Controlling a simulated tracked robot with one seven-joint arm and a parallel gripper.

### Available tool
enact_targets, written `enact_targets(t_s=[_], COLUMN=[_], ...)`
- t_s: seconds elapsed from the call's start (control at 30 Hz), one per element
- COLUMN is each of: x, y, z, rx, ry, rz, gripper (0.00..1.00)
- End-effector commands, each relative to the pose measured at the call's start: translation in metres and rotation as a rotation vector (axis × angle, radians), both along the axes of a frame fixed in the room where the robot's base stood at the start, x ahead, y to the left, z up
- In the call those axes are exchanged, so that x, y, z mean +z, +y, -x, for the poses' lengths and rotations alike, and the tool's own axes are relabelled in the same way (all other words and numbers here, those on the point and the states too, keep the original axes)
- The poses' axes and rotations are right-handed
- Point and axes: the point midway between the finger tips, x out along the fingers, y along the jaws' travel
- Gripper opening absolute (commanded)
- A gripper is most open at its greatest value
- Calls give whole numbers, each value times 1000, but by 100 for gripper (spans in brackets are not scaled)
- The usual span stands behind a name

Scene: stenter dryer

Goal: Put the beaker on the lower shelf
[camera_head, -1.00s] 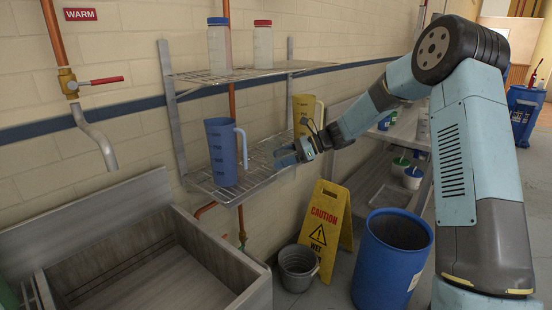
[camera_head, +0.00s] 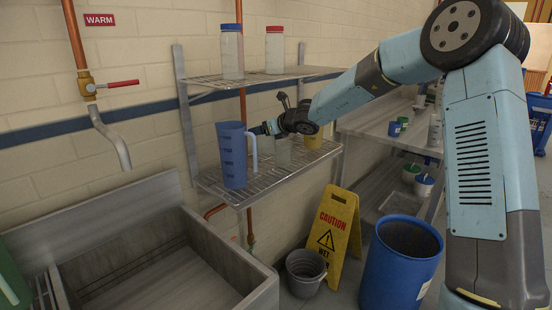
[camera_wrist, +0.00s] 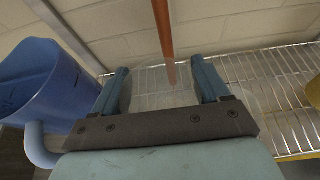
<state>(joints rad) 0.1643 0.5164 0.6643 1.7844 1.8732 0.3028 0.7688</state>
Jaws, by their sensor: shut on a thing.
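A clear, see-through beaker (camera_head: 283,153) shows below my gripper (camera_head: 268,128), at the lower wire shelf (camera_head: 262,185). It looks upright, between a blue jug on the left and a yellow jug on the right. In the wrist view the faint clear beaker (camera_wrist: 158,100) lies between the two fingers of my gripper (camera_wrist: 161,78), which is shut on it. The lower shelf's wires (camera_wrist: 285,135) show through and beside it. Whether the beaker's base touches the shelf cannot be told.
The blue jug (camera_head: 232,158) stands close to the left of the fingers. The yellow jug (camera_head: 315,136) is partly hidden behind my arm. The upper shelf (camera_head: 215,79) holds two lidded bottles. A copper pipe (camera_wrist: 163,35) runs behind the shelf. A sink (camera_head: 150,262) is at front left.

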Motion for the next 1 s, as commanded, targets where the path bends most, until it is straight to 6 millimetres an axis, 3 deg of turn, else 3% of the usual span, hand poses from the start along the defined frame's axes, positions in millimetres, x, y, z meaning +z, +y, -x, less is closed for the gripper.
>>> enact_targets(t_s=[0.2,0.63,1.0], x=[-36,-80,-87], y=[0,-1,-1], z=[0,0,0], rx=[0,1,0], ry=[3,3,-1], rz=[0,-1,0], gripper=[45,45,45])
